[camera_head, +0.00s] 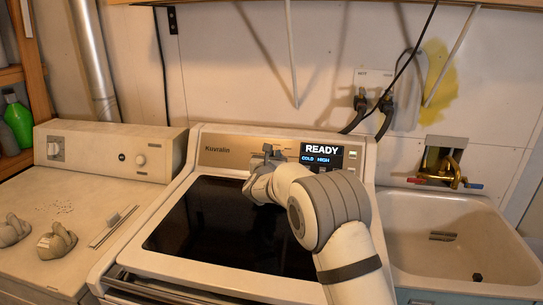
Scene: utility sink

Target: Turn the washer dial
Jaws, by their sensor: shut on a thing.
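The washer (135,245) stands in the middle, with a dark glass lid and a back control panel (218,150). Its lit display (322,155) reads READY, COLD and HIGH. My gripper (268,155) is at the panel, left of the display, with its fingers shut at the spot where the dial would be. The dial itself is mostly hidden by the fingers, so its angle cannot be told. My arm reaches in from the lower right over the lid.
A second white machine (100,150) with knobs stands at left, with crumpled grey items (57,243) on top. A utility sink (410,235) with a brass faucet (447,172) is at right. Hoses (385,104) hang from the wall behind. A shelf edge (380,4) runs overhead.

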